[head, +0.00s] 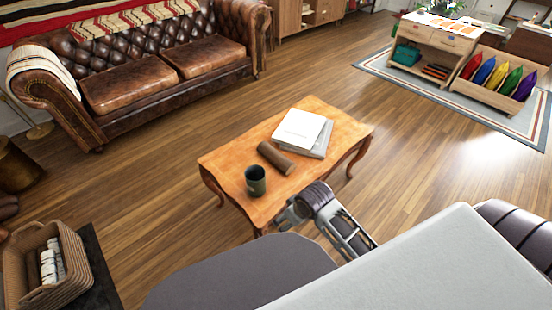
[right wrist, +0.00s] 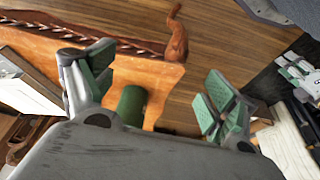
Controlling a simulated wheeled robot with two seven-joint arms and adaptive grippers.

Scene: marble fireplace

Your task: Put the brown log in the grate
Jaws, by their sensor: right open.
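The brown log (head: 275,158) lies on the orange wooden table (head: 228,158), between a dark green mug and a stack of books. My right gripper (head: 292,210) is beside the table's near edge, apart from the log. In the right wrist view its two fingers with green pads (right wrist: 160,85) are spread with nothing held between them. I cannot make out the log in that view. The grate does not show clearly in either view.
The mug (head: 255,180) stands near the table's near left corner, close to the right gripper. Books (head: 302,130) lie behind the log. A wicker basket (head: 45,265) with pale logs stands at lower left. A leather sofa (head: 150,70) is behind. Floor left of the table is clear.

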